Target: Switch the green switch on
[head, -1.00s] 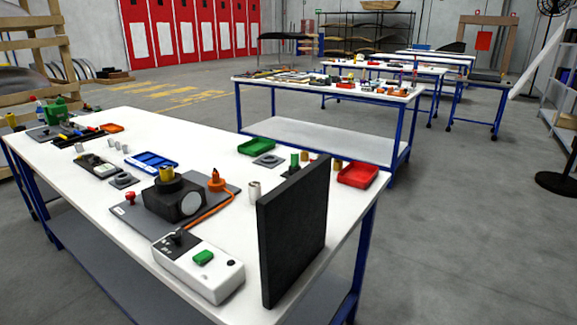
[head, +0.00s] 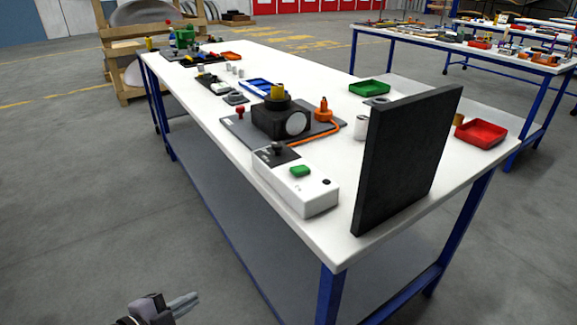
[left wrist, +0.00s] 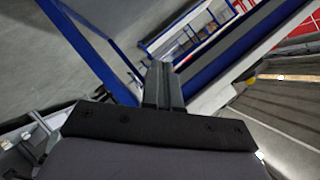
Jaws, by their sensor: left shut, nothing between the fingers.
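The green switch (head: 300,171) sits on top of a white box (head: 296,190) near the front edge of the white table. A black knob (head: 277,148) on a dark plate is at the box's far-left end. My left gripper (head: 184,304) is low at the bottom of the head view, over the floor, well apart from the table and left of the box. It is shut and empty. In the left wrist view its closed fingers (left wrist: 163,86) point toward blue table legs. My right gripper is not in view.
A tall black panel (head: 408,160) stands right of the white box. Behind the box are a dark block (head: 281,119) on a grey plate and an orange cable (head: 318,136). A red tray (head: 481,133) and green tray (head: 369,87) lie beyond.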

